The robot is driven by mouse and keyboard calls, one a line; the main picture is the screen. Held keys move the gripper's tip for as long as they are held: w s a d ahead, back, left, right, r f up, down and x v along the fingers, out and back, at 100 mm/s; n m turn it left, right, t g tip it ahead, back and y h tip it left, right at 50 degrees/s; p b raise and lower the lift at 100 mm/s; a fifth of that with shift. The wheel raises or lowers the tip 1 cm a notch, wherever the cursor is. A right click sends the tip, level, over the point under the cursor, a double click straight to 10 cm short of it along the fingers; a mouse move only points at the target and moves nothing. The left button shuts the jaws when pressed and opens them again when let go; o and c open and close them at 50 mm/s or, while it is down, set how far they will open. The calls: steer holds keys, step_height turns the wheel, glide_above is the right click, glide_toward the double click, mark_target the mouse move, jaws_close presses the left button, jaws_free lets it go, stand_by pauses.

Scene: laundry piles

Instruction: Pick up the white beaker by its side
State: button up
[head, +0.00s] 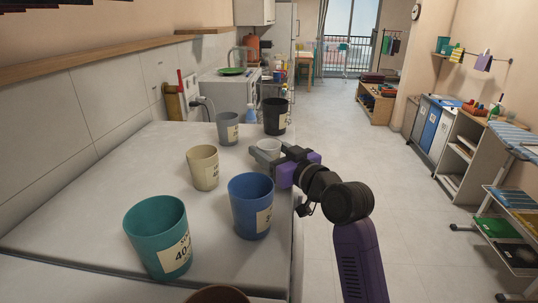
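The white beaker (268,146) is on the white worktop, near its right edge, in the head view. Its rim shows, but my gripper hides much of its lower side. My gripper (263,156) reaches in from the right, its grey fingers pointing left at the beaker's near side. The fingers overlap the beaker in the picture. I cannot tell whether they touch it or how far apart they are.
A grey beaker (228,129), a black beaker (276,117), a cream beaker (203,168), a blue beaker (250,206) and a teal beaker (158,236) stand around on the worktop (95,205). A brown rim (218,294) shows at the bottom. The worktop's left part is clear.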

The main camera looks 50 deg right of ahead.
steer(key=c, duration=0.4)
steer(key=shift+o, duration=0.2)
step_height(320, 180, up, 20)
stand_by(0.5)
